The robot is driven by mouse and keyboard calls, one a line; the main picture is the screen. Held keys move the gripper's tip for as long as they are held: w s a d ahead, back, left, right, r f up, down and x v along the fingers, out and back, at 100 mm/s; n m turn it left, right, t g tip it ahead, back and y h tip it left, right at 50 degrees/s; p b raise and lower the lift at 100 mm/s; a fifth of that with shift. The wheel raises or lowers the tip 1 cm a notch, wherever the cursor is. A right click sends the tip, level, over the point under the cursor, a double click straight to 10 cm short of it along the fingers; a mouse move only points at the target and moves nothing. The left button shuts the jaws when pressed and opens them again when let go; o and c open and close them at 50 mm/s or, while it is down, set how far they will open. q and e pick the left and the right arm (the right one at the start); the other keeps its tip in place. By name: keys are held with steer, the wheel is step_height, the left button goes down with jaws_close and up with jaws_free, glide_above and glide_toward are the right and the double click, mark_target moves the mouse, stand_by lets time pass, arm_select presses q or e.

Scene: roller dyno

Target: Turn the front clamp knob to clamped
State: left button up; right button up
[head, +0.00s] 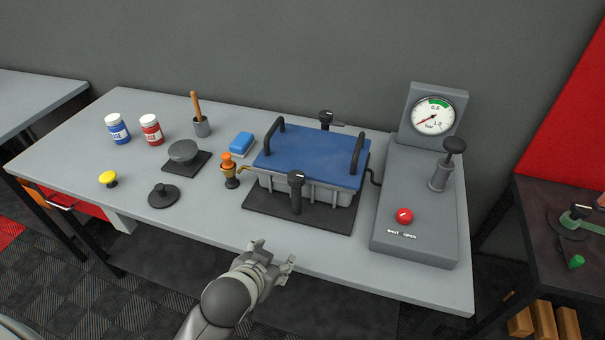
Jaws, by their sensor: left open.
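The front clamp knob (296,178) is a black knob on an upright post at the near side of the grey box with the blue lid (312,155). A similar black back clamp knob (326,117) stands behind the lid. I cannot tell from the picture whether the front knob is clamped. My left gripper (272,254) is open and empty at the table's front edge, below and a little left of the front knob, and apart from it. My right gripper is not in view.
An orange-topped brass fitting (229,170) stands just left of the box. A grey gauge unit (420,195) with a red knob (404,216) stands to the right. Jars (117,128), a blue block (242,143) and black discs (164,195) occupy the left. The table front (330,248) is clear.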

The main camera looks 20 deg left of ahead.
arm_select(q)
steer(key=w+d+r+m+t+h, duration=0.25)
steer(key=w+d+r, duration=0.2)
steer(key=r, duration=0.25)
steer(key=w+d+r+m+t+h, duration=0.2)
steer(key=w+d+r+t, duration=0.25)
steer(key=r, duration=0.35)
steer(key=w+d+r+m+t+h, duration=0.2)
steer(key=w+d+r+m+h, duration=0.15)
steer(key=w+r, duration=0.3)
steer(key=s+d+r+m+g+h, duration=0.4)
steer(key=d+r+m+g+h, duration=0.2)
steer(key=d+r+m+h, duration=0.45)
steer(key=s+d+f+m+g+h, duration=0.25)
steer(key=d+m+g, duration=0.35)
steer(key=m+g, duration=0.4)
steer(key=m+g+y, duration=0.3)
steer(key=m+y, duration=0.2)
steer(key=y, duration=1.6)
glide_toward(296, 175)
step_height(296, 175, down, 8)
steer(key=p, duration=0.2)
steer(key=shift+s+r+p, duration=0.15)
steer(key=shift+r+p, duration=0.05)
steer(key=shift+p, duration=0.2)
steer(key=shift+f, duration=0.6)
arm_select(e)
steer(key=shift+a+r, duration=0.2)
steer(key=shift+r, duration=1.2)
